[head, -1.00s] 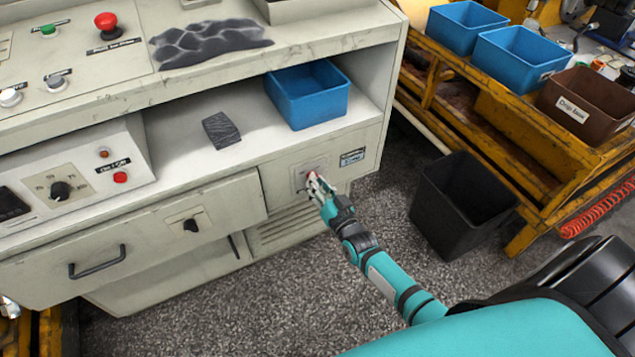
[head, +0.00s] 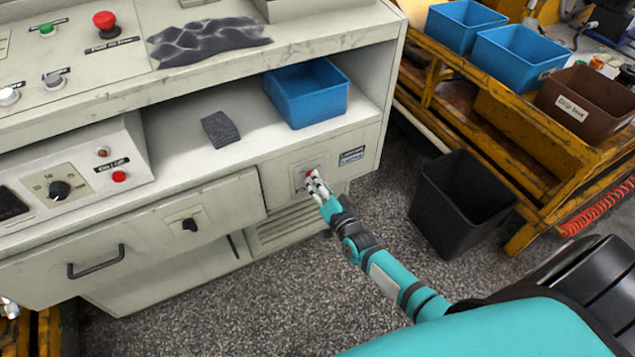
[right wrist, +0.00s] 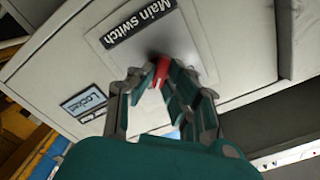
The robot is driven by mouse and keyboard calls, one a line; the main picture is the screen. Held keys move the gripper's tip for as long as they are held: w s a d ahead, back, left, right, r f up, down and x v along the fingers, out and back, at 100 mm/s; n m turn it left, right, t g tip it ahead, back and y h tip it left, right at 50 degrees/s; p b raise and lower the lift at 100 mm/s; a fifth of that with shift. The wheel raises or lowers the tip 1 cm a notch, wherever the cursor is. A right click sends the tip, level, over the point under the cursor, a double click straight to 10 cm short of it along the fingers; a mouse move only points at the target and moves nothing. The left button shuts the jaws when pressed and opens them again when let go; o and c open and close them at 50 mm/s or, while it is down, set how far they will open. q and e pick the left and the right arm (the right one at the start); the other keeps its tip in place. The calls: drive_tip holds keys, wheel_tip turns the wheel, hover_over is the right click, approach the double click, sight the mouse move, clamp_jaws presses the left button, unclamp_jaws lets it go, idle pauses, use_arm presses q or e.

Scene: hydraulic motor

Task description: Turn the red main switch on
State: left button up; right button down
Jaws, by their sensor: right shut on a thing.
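The red main switch (right wrist: 160,73) is on the machine's pale front panel, beside the black "Main switch" label in the right wrist view. In the head view a small red part of it (head: 309,174) shows at the fingertips. My right gripper (right wrist: 162,80) is shut on the red switch handle, with a finger on each side. In the head view my right gripper (head: 315,182) reaches the panel from the lower right and hides most of the switch. I do not make out my left gripper in these views.
A drawer with a black knob (head: 189,225) is left of the switch. A blue bin (head: 308,97) and a dark grey block (head: 220,129) are on the shelf above. A black bin (head: 458,205) stands on the floor at right. The floor before the panel is clear.

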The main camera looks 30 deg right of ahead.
use_arm(q)
drive_tip(key=shift+s, duration=0.1)
use_arm(e)
drive_tip(key=c, duration=1.3)
unclamp_jaws()
drive_tip(key=shift+c, duration=0.2)
use_arm(q)
drive_tip(key=shift+w, duration=0.25)
use_arm(e)
drive_tip(key=s, duration=1.2)
